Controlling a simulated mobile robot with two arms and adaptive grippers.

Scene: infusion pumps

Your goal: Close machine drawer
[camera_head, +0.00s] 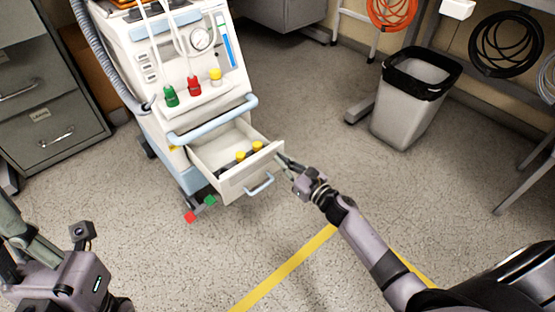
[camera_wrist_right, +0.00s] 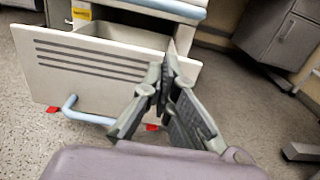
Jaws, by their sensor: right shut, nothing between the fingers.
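The white medical machine (camera_head: 180,65) stands at the upper left of the head view. Its drawer (camera_head: 252,172) is pulled out toward me, with a few yellow and black items (camera_head: 241,156) inside. The drawer front (camera_wrist_right: 95,72) has dark slots and a light blue handle (camera_wrist_right: 75,108) in the right wrist view. My right gripper (camera_head: 282,160) is shut and empty at the right edge of the drawer front, close to it; whether it touches I cannot tell. My left arm shows at the lower left, but its fingertips are not visible.
A grey bin (camera_head: 405,110) with a black liner stands at the right. A grey filing cabinet (camera_head: 50,110) is at the left. Red and green pieces (camera_head: 190,216) show on the floor below the drawer. The floor in front is clear, with yellow tape (camera_head: 290,265).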

